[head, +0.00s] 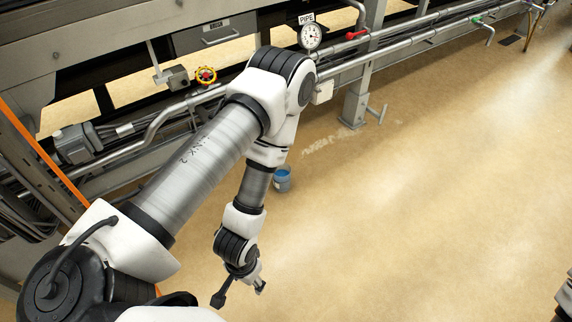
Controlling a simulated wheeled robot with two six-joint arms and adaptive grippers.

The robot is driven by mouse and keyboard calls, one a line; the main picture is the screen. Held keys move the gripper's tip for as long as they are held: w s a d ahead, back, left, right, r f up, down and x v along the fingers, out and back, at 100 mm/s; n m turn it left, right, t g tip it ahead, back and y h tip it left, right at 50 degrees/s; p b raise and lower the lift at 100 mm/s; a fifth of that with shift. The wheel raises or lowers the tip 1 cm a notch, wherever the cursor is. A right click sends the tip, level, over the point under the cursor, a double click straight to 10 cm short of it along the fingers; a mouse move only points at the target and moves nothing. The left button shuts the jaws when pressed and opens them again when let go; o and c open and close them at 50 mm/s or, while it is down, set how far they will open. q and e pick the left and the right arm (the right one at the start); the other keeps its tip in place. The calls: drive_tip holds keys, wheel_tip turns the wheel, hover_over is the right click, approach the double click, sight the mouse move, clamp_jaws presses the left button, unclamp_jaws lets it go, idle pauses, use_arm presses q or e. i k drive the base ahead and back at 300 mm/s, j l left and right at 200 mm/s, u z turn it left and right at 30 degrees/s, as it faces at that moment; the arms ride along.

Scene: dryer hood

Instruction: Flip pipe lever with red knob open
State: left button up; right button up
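A small lever with a red knob (356,34) sticks out at the pipe at the top, just right of a round gauge (311,36) under a "PIPE" label. It is small in view, and its exact position on the valve is hard to tell. My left gripper (240,294) hangs low over the floor at the bottom middle, far from the red knob. Its two fingers are spread apart with nothing between them. Part of my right arm shows at the right edge; its gripper is out of frame.
Pipes (400,45) run along the machine frame. A green-tipped lever (487,30) is at the upper right. A blue bucket (282,180) stands on the floor behind my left forearm. The floor (420,210) at right is clear.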

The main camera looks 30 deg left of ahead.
sight(349, 36)
drive_tip(key=i+l+u, duration=0.25)
drive_tip(key=i, duration=0.3)
drive_tip(key=i+l+u, duration=0.25)
drive_tip(key=i+l, duration=0.2)
drive_tip(key=i, duration=0.1)
